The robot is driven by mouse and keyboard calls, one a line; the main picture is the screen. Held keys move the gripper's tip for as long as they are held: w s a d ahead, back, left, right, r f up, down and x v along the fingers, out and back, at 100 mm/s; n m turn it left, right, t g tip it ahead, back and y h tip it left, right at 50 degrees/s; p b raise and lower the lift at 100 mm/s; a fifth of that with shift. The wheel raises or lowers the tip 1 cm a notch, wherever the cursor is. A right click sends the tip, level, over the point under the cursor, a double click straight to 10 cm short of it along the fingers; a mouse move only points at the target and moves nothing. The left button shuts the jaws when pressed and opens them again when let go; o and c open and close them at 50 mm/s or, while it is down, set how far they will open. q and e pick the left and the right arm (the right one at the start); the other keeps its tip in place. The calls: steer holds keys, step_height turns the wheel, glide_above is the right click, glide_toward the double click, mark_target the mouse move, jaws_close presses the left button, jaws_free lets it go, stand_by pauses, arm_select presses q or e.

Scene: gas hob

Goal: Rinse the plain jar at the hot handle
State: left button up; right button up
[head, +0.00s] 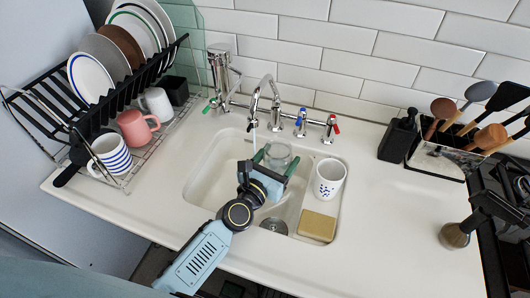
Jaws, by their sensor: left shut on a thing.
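My left gripper (275,163) is over the sink (203,180), with its green fingers shut on a clear plain jar (279,152). The gripper hides the jar's lower part. The spout (254,103) of the steel tap is just left of and behind the jar. A thin pale-blue stream (254,140) comes from its tip, passing beside the jar's left side in the picture; I cannot tell whether it touches the jar. The red-marked handle (330,131) stands right of the blue-marked handle (300,124). My right gripper is not in view.
A speckled white cup (329,179) and a yellow sponge (317,226) sit on the sink's right ledge. A rack (128,85) with plates and mugs stands at left. A utensil holder (437,158) stands at right.

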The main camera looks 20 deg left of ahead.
arm_select(q)
steer(key=shift+s+d+r, duration=0.1)
steer(key=shift+s+d, duration=0.55)
steer(key=shift+d, duration=0.2)
steer(key=shift+s+d, duration=0.65)
steer(key=shift+d, duration=0.2)
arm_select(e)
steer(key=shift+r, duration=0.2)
arm_select(q)
steer(key=shift+p, duration=0.3)
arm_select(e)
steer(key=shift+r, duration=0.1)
